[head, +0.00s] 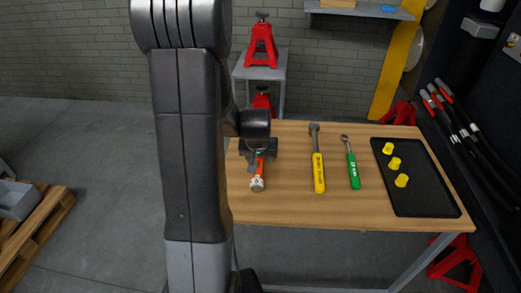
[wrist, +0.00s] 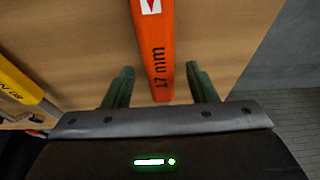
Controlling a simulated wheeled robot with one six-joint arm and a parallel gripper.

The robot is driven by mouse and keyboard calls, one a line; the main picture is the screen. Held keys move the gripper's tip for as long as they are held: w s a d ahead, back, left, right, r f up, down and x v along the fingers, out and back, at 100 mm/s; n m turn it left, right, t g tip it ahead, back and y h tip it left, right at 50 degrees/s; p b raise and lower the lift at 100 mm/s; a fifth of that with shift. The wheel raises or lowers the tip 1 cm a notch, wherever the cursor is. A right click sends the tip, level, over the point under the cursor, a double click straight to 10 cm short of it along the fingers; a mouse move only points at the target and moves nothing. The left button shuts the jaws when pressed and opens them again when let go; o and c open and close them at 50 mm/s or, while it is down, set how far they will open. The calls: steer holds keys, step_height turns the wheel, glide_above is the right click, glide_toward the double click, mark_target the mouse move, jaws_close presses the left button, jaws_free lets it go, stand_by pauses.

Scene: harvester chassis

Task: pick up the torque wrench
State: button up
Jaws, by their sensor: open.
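Three long-handled tools lie on the wooden table, and I cannot tell for certain which is the torque wrench. One is orange (head: 258,178), one yellow (head: 319,172) with a dark shaft and head, one green (head: 353,172) with a metal head. My gripper (head: 259,150) is over the orange tool and hides its far part. In the wrist view the orange handle (wrist: 155,50), marked "17 mm", runs between the two open fingers of my gripper (wrist: 161,86), with a gap on each side. The yellow handle (wrist: 22,84) shows at the left edge.
The table (head: 285,209) has a black tray (head: 420,201) with several yellow pieces at its right end. Red jack stands (head: 262,46) are behind on a grey stand. Cables with red ends hang at the right. Bare wood lies between the tools.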

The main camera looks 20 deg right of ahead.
steer(key=shift+w+d+f, duration=0.1)
steer(key=shift+w+f, duration=0.05)
steer(key=shift+f, duration=0.25)
jaws_close()
steer(key=shift+r, duration=0.1)
step_height(320, 180, up, 10)
steer(key=shift+p, duration=0.3)
